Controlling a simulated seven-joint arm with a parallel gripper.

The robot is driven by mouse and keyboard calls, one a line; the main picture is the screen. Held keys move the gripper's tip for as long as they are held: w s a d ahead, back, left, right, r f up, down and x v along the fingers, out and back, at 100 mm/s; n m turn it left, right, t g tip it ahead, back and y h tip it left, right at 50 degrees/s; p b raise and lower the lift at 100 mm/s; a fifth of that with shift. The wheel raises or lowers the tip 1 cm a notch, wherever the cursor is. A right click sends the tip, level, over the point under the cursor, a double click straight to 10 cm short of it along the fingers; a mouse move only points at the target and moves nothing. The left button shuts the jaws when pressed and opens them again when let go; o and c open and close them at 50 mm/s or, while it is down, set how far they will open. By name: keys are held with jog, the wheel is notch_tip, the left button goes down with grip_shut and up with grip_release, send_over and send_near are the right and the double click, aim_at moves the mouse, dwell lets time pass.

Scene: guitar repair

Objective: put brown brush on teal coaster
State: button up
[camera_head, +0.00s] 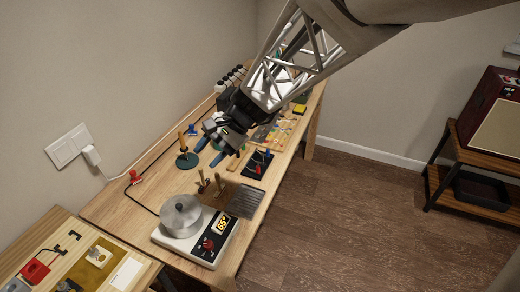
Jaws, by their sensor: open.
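A teal round coaster (187,161) lies on the wooden workbench, left of my gripper. An upright brown-handled item (182,142), which looks like the brown brush, stands on or just over this coaster; the contact is too small to be sure. My gripper (209,152) is open, with blue fingertips pointing down-left. It is to the right of the brown-handled item and apart from it, with nothing visible between the fingers. Another teal round piece (217,145) is partly hidden behind my gripper.
A scale with a metal pot (182,215) stands at the near end of the bench. Small upright brown items (219,184) stand beside a grey ridged mat (245,201). A black tray (257,164) holds red-handled tools. A red item (135,177) lies near the wall.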

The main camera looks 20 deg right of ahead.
jog(key=s+d+r+n+t+h, duration=0.1)
jog(key=s+d+r+n+h, duration=0.2)
jog(key=s, duration=0.5)
jog(key=s+d+r+n+t+h, duration=0.2)
jog(key=s+d+n+h, duration=0.3)
jog(key=s, duration=0.4)
jog(key=shift+d+r+n+h, duration=0.4)
jog(key=shift+d+r+h, duration=0.3)
jog(key=shift+d+r, duration=0.15)
